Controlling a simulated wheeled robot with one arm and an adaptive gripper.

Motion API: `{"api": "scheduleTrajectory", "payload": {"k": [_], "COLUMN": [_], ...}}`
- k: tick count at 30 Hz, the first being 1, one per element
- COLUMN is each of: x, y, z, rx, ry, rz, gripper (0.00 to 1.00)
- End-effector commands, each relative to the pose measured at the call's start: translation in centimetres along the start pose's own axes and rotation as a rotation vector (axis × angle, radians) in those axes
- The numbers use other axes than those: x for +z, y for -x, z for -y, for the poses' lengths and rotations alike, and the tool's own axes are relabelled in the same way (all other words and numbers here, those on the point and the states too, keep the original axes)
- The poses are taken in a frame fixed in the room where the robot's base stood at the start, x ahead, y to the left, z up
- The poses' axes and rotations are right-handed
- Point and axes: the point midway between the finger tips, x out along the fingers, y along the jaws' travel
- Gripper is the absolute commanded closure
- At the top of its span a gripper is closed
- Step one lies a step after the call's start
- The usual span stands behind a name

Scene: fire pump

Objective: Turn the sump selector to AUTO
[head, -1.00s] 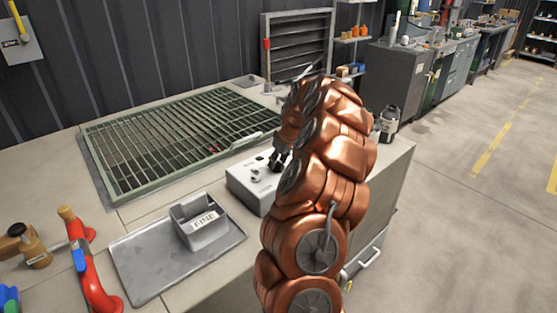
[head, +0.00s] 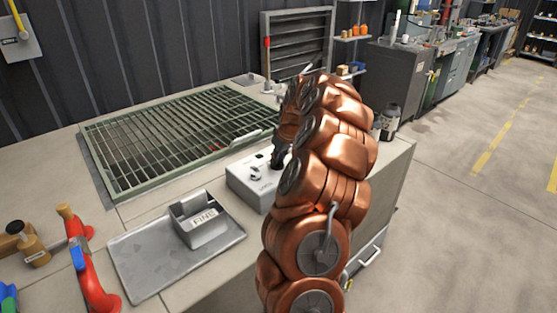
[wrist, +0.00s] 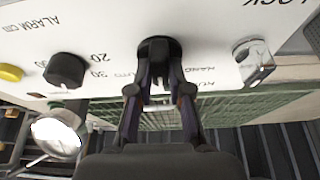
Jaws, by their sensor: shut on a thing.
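The control box (head: 246,186) is a pale box on the bench beside the green grating. My gripper (head: 278,160) reaches down onto its far right part. In the wrist view, the selector, a black knob (wrist: 158,48), sits between my two fingertips (wrist: 160,92), and the gripper is shut on it. Upside-down lettering, including HAND, shows near the knob; the fingers partly cover the marks around it, and I cannot read its exact setting. A black dial (wrist: 65,70) marked 20 and 30 is to its left. A silver key-like part (wrist: 253,60) is to its right.
A grey tray (head: 150,262) with a bin marked FINE (head: 203,222) lies left of the box. The green grating (head: 165,135) is behind. A dark bottle (head: 389,122) stands right of my arm.

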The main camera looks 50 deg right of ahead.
Motion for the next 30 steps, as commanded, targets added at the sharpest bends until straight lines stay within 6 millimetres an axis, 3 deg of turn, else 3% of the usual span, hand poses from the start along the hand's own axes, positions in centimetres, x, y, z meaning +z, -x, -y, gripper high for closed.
{"api": "scheduleTrajectory", "payload": {"k": [30], "x": [-0.11], "y": [-0.39], "z": [0.29], "rx": [0.323], "ry": [-0.774], "rz": [-0.004], "gripper": [1.0]}}
